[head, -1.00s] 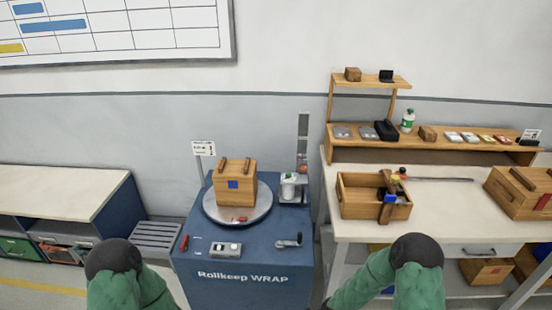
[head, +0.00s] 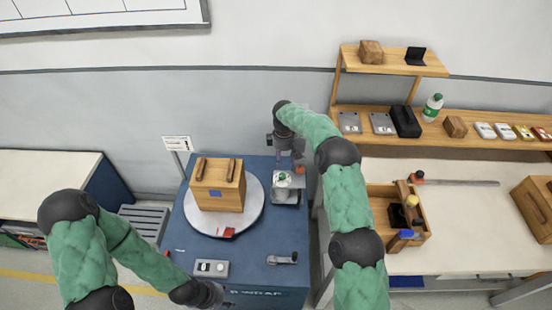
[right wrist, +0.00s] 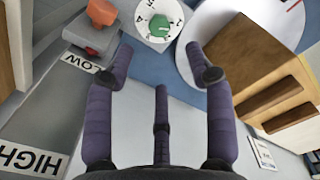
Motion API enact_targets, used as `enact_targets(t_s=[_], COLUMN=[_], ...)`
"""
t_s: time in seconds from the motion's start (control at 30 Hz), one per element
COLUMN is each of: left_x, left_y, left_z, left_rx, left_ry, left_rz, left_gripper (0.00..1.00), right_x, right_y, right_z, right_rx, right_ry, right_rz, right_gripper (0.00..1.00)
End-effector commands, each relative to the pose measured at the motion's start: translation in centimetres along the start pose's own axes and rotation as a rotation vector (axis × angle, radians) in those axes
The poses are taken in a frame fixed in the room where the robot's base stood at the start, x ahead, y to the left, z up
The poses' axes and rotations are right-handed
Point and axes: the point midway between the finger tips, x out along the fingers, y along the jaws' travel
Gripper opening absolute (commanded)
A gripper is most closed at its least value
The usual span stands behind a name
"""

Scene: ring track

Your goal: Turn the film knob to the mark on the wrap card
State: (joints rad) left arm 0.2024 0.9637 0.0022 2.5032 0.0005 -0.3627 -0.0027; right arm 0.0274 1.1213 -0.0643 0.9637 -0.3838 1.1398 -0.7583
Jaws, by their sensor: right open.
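The film knob is green on a white dial with dark marks (right wrist: 158,27). It also shows in the head view (head: 283,181), on a grey block at the back right of the blue wrap machine (head: 180,240). My right gripper (head: 286,147) is above and behind the knob; in the wrist view its fingers (right wrist: 162,68) are spread, empty and apart from it. The white wrap card (head: 177,143) stands on a post behind the turntable; its writing is too small to read. My left gripper (head: 207,294) is at the machine's front edge, its fingers unclear.
A wooden box (head: 217,186) with two handles sits on the round turntable (head: 254,208). A post plate marked HIGH and LOW (right wrist: 50,120) stands close to my right gripper, with an orange-red part (right wrist: 100,12). A bench with an open wooden crate (head: 380,190) is at the right.

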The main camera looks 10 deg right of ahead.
Motion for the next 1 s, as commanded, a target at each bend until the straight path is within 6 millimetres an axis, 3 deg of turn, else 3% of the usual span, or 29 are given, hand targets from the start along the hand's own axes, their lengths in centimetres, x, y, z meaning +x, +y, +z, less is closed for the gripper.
enact_targets(t_s=[0.17,0.7,1.0], left_x=[0.1,0.8,0.9], left_y=[-0.1,-0.3,-0.3], left_z=[0.1,0.0,0.0], left_rx=[-0.001,0.0,0.0], left_ry=[-0.002,-0.001,0.0], left_rz=[0.0,0.0,0.0], left_gripper=[0.4,0.4,0.4], right_x=[0.9,9.3,10.6], right_y=[0.1,0.1,0.1], right_z=[0.1,0.1,0.1], right_rx=[-0.004,-0.002,-0.002], right_ry=[-0.006,-0.003,-0.002], right_rz=[-0.002,0.001,0.002], right_gripper=[0.55,0.55,0.55])
